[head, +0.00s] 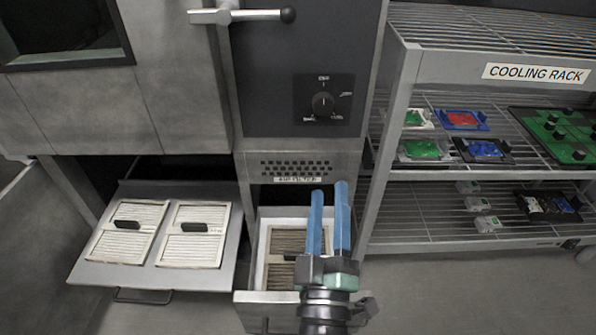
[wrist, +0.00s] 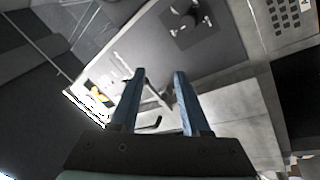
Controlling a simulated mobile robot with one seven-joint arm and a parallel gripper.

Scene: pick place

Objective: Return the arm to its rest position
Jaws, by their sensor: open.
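My gripper (head: 328,192) has two blue fingers and is open, with nothing between them. In the head view it is raised in front of the open air filter drawer (head: 270,297), which holds a brownish pleated filter (head: 287,243) in a white frame. The gripper and wrist hide the right part of that drawer. In the wrist view the open fingers (wrist: 160,76) point toward the dark oven front (wrist: 205,55) and its knob (wrist: 184,20).
A pulled-out tray (head: 95,268) at left bears two white filters (head: 128,232) (head: 195,236) with black handles. The cooling rack (head: 412,75) at right carries circuit boards and small parts. The oven handle (head: 245,15) juts out at the top. Floor at lower right is clear.

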